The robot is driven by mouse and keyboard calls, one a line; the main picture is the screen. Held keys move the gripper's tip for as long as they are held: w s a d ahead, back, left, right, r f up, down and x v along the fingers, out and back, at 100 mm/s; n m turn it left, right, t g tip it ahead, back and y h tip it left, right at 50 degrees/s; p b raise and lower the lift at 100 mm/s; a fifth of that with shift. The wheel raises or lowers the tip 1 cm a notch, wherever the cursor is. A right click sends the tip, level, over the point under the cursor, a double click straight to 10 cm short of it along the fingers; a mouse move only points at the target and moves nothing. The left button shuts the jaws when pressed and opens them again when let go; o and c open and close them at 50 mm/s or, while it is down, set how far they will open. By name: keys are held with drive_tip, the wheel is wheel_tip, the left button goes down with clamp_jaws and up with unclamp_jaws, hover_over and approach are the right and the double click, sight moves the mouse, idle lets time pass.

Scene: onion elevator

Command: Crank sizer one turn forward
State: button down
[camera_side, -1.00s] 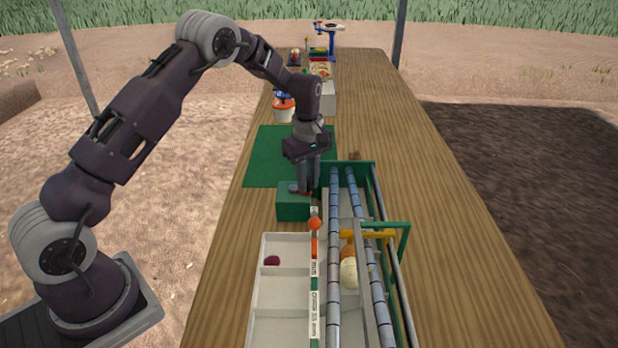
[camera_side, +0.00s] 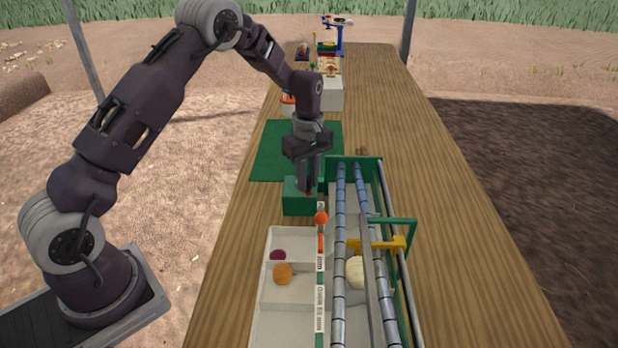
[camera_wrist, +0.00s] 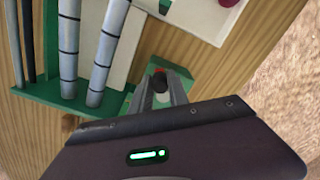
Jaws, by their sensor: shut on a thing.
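The sizer is a green-framed unit with long metal rollers (camera_side: 340,270), seen in the side view at the front middle of the table. A green box (camera_side: 297,207) stands at its back left corner. My gripper (camera_side: 307,190) points down over this box, shut on the crank's handle (camera_wrist: 158,82), a small dark knob with a red part in the wrist view. The fingers hide most of the handle and the crank arm. A white onion (camera_side: 355,272) lies between the rollers. An orange onion (camera_side: 283,273) lies in the white tray (camera_side: 262,310) left of the sizer.
A dark red onion (camera_side: 277,256) lies in the tray's back compartment. A green mat (camera_side: 270,150), white box (camera_side: 331,93) and blue stand (camera_side: 339,38) are farther back. The table's right side is clear.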

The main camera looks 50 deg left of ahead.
drive_tip(key=shift+s+a, duration=0.5)
drive_tip(key=shift+s, duration=0.1)
